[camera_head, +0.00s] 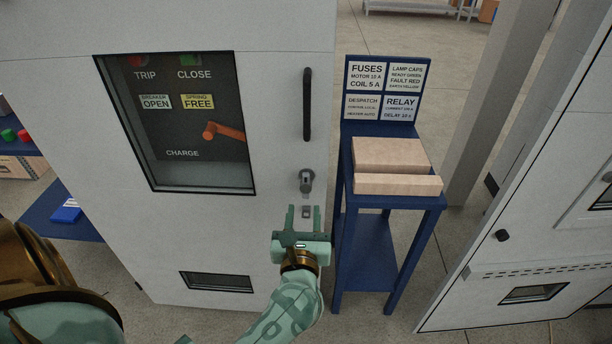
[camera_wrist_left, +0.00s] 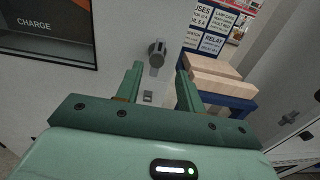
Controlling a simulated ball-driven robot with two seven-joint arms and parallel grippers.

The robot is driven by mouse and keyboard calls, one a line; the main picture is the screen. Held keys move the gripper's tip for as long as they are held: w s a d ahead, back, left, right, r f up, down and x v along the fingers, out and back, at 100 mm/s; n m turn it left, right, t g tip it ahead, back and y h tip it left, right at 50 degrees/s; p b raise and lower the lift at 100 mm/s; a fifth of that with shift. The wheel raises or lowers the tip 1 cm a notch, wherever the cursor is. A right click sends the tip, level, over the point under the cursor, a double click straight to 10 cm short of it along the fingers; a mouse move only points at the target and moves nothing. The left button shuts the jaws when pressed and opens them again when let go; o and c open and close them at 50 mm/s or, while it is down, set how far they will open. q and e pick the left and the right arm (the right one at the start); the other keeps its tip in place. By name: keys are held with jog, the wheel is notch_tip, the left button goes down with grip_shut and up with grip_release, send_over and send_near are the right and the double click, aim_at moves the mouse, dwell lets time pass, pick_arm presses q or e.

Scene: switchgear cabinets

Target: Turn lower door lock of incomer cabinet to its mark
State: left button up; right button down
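A grey cabinet door (camera_head: 265,150) stands ahead, with a window and a long dark handle (camera_head: 307,104). Below the handle is a round metal lock (camera_head: 306,181) with a small part hanging down; it also shows in the left wrist view (camera_wrist_left: 157,54). Under it is a small square metal fitting (camera_head: 306,211), seen between my fingers in the wrist view (camera_wrist_left: 148,97). I cannot make out a mark. My left gripper (camera_head: 304,211) is open and empty, fingers pointing up toward the lock, apart from it. My right gripper is not in view.
Another grey cabinet (camera_head: 535,240) is at the right. A blue table (camera_head: 60,215) is at the left.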

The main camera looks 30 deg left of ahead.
aim_at(306, 181)
pick_arm(q)
jog(key=x, duration=1.2)
jog(key=shift+a+b, duration=0.1)
jog(key=shift+b, duration=0.25)
jog(key=shift+c, duration=0.4)
grip_shut()
